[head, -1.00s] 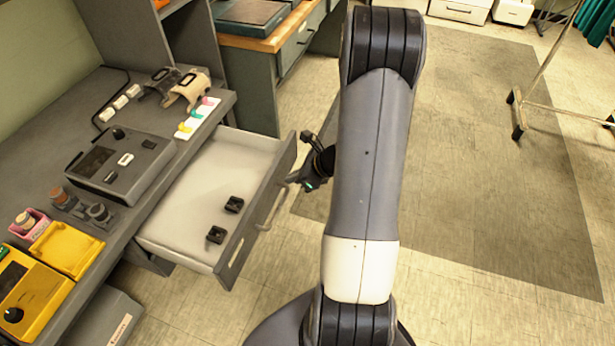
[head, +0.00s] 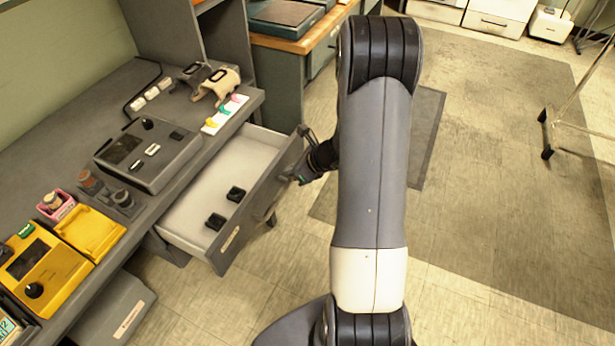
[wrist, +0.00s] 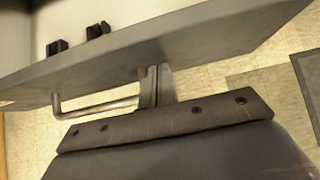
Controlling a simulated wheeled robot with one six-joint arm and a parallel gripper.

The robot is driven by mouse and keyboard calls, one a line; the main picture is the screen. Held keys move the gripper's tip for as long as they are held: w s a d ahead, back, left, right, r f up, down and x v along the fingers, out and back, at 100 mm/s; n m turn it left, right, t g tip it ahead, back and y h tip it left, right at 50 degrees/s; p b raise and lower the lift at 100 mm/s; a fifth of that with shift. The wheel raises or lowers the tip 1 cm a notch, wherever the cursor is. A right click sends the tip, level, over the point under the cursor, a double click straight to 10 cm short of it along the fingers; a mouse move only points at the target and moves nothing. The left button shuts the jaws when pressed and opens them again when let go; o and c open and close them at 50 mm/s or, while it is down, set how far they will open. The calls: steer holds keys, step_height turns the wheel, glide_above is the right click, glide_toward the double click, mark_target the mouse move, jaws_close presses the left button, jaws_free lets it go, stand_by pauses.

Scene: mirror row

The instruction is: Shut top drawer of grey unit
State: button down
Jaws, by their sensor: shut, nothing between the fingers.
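The grey unit (head: 75,110) stands at the left in the head view. Its top drawer (head: 205,195) is pulled out, with a pale inside and two small black items (head: 225,207) in it. My gripper (head: 303,172) is at the drawer's front, near its far end, partly hidden by my own arm. In the wrist view the shut gripper fingers (wrist: 156,85) reach the drawer front (wrist: 205,45) beside one end of the bar handle (wrist: 100,107). The fingers seem to touch the front, and nothing shows between them.
On the unit's top are a grey device (head: 148,152), a yellow device (head: 45,268) and a yellow tray (head: 90,233). A wood-topped bench (head: 285,42) stands behind. A wheeled rack (head: 550,115) is at the right.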

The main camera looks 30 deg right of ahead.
steer(key=p, duration=0.2)
glide_above(241, 166)
steer(key=shift+s, duration=0.2)
steer(key=shift+w+r, duration=0.1)
steer(key=shift+w, duration=0.1)
steer(key=shift+a+r, duration=0.1)
